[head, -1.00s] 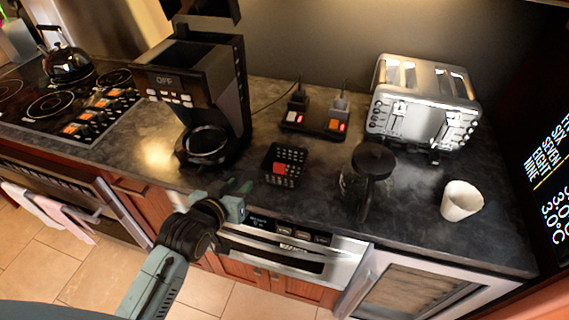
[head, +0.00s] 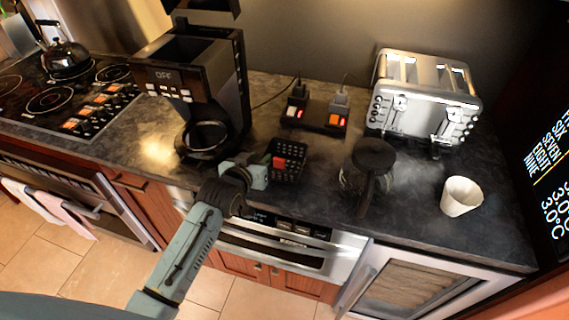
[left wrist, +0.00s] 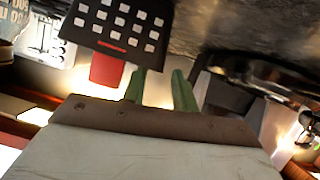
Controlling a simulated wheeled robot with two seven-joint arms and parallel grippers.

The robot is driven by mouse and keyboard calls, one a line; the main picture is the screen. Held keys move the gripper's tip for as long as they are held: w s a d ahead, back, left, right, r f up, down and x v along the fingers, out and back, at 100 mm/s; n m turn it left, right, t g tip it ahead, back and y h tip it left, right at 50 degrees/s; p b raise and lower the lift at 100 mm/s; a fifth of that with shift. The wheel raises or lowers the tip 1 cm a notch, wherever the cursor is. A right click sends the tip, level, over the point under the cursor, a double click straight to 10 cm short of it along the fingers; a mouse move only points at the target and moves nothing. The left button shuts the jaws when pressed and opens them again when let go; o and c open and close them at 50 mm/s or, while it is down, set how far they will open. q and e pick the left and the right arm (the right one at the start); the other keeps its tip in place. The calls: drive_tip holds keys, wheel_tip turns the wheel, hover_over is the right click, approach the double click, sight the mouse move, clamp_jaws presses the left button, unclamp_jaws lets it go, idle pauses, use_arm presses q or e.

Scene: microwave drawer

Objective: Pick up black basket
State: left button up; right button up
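The black basket (head: 292,152) stands on the dark counter between the coffee maker and the glass jug. It has a grid of holes and a small red part (head: 279,163) on its near left side. In the left wrist view the basket (left wrist: 118,24) is at upper left, with the red part (left wrist: 107,69) beside its edge. My left gripper (head: 266,174) is just left of and in front of the basket. In the left wrist view its two green fingers (left wrist: 158,88) are apart with nothing between them. Whether a finger touches the basket is unclear. My right gripper is out of view.
The coffee maker (head: 222,80) stands left of the basket. A power strip (head: 313,117) lies behind it. The glass jug (head: 368,172) is to its right, then a white cup (head: 461,197). A toaster (head: 424,100) is at back right. The counter right of the jug is partly clear.

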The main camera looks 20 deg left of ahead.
use_arm(q)
drive_tip(key=shift+x, duration=1.15)
drive_tip(key=shift+c, duration=0.3)
clamp_jaws()
